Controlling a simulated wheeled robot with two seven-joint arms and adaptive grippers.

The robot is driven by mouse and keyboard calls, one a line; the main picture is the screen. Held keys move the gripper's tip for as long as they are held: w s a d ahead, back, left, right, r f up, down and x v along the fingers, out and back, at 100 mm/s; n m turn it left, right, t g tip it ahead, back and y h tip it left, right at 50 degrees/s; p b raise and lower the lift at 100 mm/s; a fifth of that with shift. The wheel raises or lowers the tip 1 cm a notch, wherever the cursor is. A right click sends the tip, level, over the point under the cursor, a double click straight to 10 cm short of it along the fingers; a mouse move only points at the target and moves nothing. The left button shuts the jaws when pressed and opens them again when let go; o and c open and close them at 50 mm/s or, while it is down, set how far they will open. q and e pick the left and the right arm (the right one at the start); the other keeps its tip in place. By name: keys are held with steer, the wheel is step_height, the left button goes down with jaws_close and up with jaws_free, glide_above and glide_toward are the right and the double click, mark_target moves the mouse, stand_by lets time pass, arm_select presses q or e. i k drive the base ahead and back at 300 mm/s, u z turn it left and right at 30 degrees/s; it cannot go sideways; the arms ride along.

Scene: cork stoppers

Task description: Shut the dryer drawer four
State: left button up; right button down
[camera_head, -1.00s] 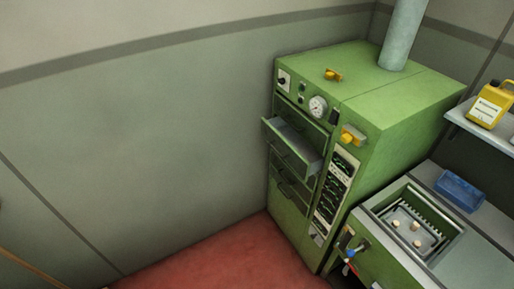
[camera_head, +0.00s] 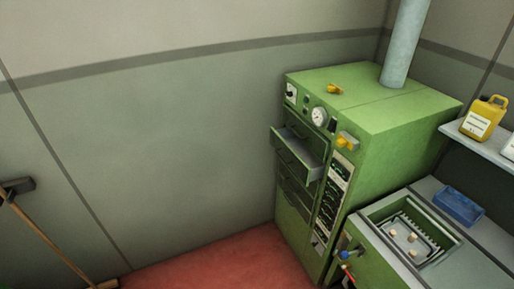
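The green dryer cabinet (camera_head: 385,125) stands against the back wall, right of the middle in the head view. One drawer (camera_head: 299,152) near the top of its front is pulled out, and its grey inside shows. Several more drawer fronts (camera_head: 294,190) below it look shut. I cannot read any drawer numbers, so I cannot tell which one is four. Neither of my grippers is in view.
A green sink unit (camera_head: 358,236) with a tray of corks (camera_head: 409,243) stands right of the dryer. A blue bin (camera_head: 457,205) and yellow jug (camera_head: 482,117) are farther right. A broom (camera_head: 48,238) leans at left. Red floor (camera_head: 215,268) before the dryer is clear.

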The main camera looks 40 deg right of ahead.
mark_target(306, 165)
steer(key=u, duration=0.25)
steer(key=i, duration=0.8)
steer(key=z, duration=0.7)
steer(key=i, duration=0.75)
steer(key=z, duration=0.85)
